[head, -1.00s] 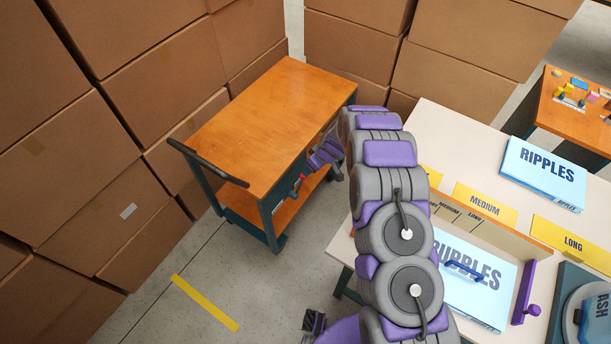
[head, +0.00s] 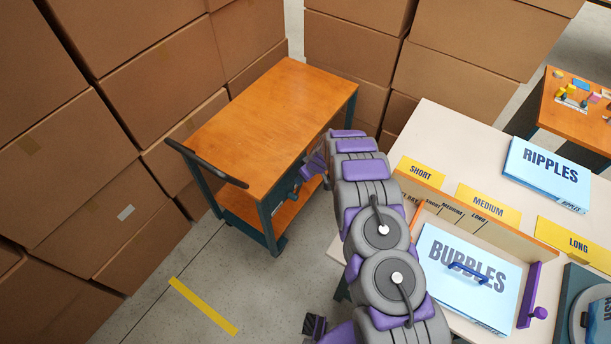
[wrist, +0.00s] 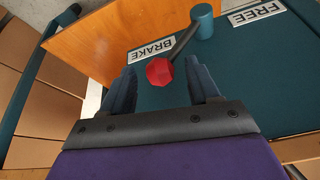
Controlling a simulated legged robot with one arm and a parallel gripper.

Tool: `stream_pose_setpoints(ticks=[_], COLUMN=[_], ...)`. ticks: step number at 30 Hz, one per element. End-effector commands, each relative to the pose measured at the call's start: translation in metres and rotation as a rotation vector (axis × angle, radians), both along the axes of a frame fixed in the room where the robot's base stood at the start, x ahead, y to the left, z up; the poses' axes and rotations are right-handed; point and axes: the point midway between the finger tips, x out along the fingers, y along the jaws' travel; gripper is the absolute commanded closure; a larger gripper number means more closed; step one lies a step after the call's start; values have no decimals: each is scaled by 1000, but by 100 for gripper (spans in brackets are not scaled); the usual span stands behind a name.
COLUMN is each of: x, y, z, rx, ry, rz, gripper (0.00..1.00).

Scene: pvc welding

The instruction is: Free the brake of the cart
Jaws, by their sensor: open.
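The cart (head: 270,105) has an orange wooden top, a lower shelf and a dark teal frame. In the wrist view its teal side panel (wrist: 245,75) carries a BRAKE label (wrist: 153,50) and a FREE label (wrist: 257,16). A grey lever (wrist: 184,41) runs from a teal pivot (wrist: 203,21) to a red knob (wrist: 160,71), which lies beside the BRAKE label. My gripper (wrist: 160,76) is open, with one finger on each side of the knob. I cannot tell whether they touch it. In the head view my arm partly hides the gripper, and the knob is not visible.
Stacked cardboard boxes (head: 80,110) stand close left of and behind the cart. A white table (head: 455,130) with a BUBBLES box (head: 455,290) and a RIPPLES box (head: 545,175) is at right. Clear floor with a yellow stripe (head: 203,306) lies in front.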

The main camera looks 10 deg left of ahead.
Motion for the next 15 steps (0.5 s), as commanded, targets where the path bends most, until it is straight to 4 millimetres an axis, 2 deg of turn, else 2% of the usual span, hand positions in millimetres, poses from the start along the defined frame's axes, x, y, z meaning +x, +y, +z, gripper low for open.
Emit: stream_pose_setpoints(ticks=[2,15], x=[0,0], y=[0,0], z=[0,0], rx=[0,0], ry=[0,-1], rz=[0,0], gripper=[39,81])
